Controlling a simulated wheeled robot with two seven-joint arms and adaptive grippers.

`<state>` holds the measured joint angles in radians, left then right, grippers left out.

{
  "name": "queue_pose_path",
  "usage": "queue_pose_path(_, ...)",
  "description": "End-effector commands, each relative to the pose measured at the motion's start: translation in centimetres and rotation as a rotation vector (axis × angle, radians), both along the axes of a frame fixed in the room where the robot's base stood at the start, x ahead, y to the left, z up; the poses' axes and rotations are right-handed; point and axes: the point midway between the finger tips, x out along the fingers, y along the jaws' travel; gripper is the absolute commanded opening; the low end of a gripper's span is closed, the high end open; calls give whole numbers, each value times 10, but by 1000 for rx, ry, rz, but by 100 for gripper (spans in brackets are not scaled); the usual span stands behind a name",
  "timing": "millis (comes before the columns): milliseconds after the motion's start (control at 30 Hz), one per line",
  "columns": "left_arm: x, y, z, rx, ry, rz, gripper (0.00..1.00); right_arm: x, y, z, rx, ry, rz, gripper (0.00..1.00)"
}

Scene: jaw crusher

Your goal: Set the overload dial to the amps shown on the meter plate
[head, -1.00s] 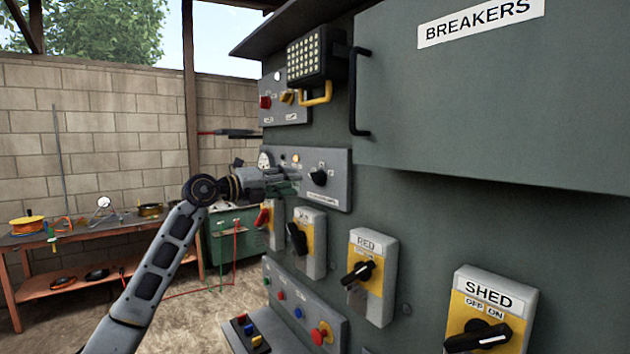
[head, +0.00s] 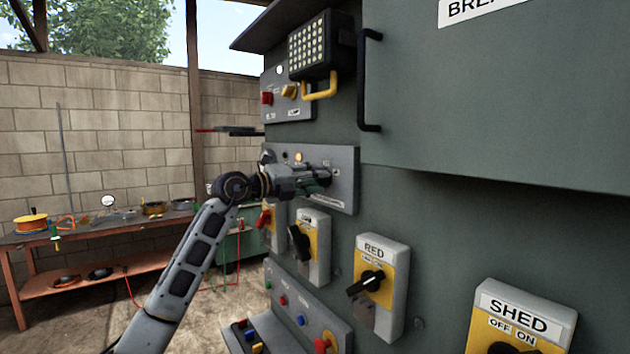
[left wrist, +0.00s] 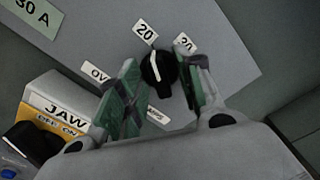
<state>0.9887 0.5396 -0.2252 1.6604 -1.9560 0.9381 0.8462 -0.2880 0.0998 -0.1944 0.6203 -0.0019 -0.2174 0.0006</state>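The overload dial is a black round knob (left wrist: 157,68) on a grey panel (left wrist: 215,30). In the left wrist view, labels "20" (left wrist: 146,31) and a partly hidden one, perhaps "30" (left wrist: 186,43), sit above it; a pale mark on the knob seems to point up toward "20". A green plate reading "30 A" (left wrist: 35,18) is cut by the top-left edge. My left gripper (left wrist: 158,80) is open, its green-padded fingers on either side of the knob, firm contact not visible. In the head view my left gripper (head: 312,180) covers much of the dial. My right gripper is out of view.
Below the panel are yellow switches, including JAW (left wrist: 55,110), RED (head: 378,280) and SHED (head: 520,318). A lamp with a yellow handle (head: 320,50) and the breaker box (head: 490,100) jut out above. A workbench (head: 100,235) stands at the left wall.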

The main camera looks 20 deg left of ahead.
Motion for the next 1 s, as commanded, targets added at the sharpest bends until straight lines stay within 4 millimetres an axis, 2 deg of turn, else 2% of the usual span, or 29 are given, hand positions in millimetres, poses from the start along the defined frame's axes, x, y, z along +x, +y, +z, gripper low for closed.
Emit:
queue_pose_path(67,0,0,0,0,0,0,34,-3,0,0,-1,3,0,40)
queue_pose_path(333,0,0,0,0,0,0,0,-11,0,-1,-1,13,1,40)
queue_pose_path(733,0,0,-1,23,-15,0,0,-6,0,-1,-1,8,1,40)
queue_pose_path(1000,0,0,-1,113,-84,1,0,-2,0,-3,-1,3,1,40)
